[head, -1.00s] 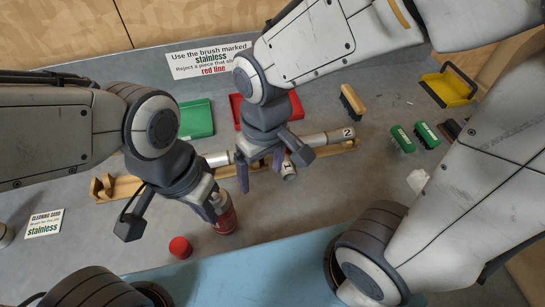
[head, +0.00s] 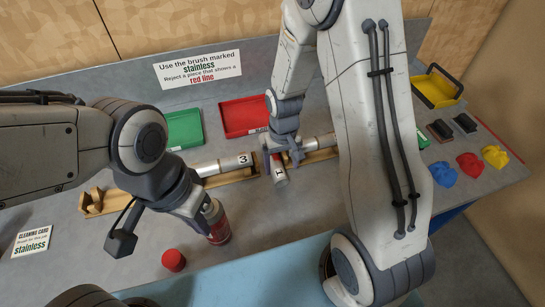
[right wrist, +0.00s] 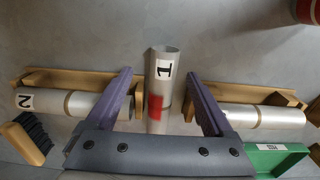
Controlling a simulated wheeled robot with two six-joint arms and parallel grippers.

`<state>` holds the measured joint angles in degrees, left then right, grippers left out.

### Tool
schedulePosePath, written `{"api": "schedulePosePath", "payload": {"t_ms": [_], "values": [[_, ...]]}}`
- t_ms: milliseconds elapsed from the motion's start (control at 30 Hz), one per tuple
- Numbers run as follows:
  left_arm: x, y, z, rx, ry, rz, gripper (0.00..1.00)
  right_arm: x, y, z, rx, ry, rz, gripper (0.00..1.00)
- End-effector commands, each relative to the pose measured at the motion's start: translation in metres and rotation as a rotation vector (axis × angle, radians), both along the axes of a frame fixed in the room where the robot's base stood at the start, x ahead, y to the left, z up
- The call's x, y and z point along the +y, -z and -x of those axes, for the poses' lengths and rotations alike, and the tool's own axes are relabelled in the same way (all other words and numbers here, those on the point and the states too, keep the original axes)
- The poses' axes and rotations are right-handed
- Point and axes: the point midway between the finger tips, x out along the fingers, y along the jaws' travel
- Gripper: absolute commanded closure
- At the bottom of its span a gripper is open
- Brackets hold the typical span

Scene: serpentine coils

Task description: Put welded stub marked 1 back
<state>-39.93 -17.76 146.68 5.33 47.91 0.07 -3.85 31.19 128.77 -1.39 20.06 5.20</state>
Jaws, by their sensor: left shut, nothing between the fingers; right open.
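Stub 1 (head: 279,172), a grey cylinder, lies crosswise at the gap between two wooden rack parts. In the right wrist view stub 1 (right wrist: 164,62) shows its label and a red patch (right wrist: 155,107). My right gripper (head: 281,152) is open; in the right wrist view its purple fingers (right wrist: 160,84) stand either side of stub 1, apart from it. Stub 3 (head: 228,164) lies on the left rack part (head: 97,203). Stub 2 (right wrist: 70,103) lies on the other part. My left gripper (head: 200,207) is shut and empty beside a red can (head: 219,228); its fingertips are unclear.
A green tray (head: 184,129) and a red tray (head: 245,115) stand behind the rack. A red cap (head: 173,260) lies at the front. Brushes, coloured cloths (head: 469,165) and a yellow bin (head: 436,88) are at right. My right arm hides part of the bench.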

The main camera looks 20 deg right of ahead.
Motion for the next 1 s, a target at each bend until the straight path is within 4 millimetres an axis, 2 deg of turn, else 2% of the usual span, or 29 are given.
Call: {"api": "schedulePosePath", "payload": {"t_ms": [133, 300, 600, 633, 667, 700, 833, 867, 1000], "values": [[0.0, -0.011, 0.0, 0.0, 0.0, 0.0, 1.0, 0.005, 0.018, 0.002, 0.006, -0.003, 0.001, 0.13], [0.0, -0.013, 0.0, 0.0, -0.001, 0.0, 1.0, 0.006, 0.039, 0.001, 0.003, 0.0, 0.0, 0.13], [0.0, -0.013, 0.0, 0.0, -0.001, 0.0, 1.0, 0.006, 0.045, 0.001, 0.0, 0.0, 0.0, 0.13], [0.0, -0.013, 0.0, 0.0, -0.001, 0.0, 1.0, 0.006, 0.045, 0.001, 0.0, 0.0, 0.0, 0.17], [0.0, -0.013, 0.0, 0.0, -0.001, 0.0, 1.0, 0.006, 0.045, 0.001, 0.0, 0.0, 0.0, 0.29], [0.0, -0.013, 0.0, 0.0, -0.001, 0.0, 1.0, 0.006, 0.045, 0.001, 0.0, 0.0, 0.0, 0.44], [0.0, -0.013, 0.0, 0.0, -0.001, 0.0, 1.0, 0.006, 0.045, 0.001, 0.0, 0.0, 0.0, 0.94], [0.0, -0.013, 0.0, 0.0, -0.001, 0.0, 1.0, 0.006, 0.045, 0.001, 0.0, 0.0, 0.0, 1.0], [0.0, -0.014, 0.0, 0.0, -0.001, 0.0, 1.0, 0.006, 0.044, 0.0, -0.002, 0.0, 0.0, 1.0]]}}
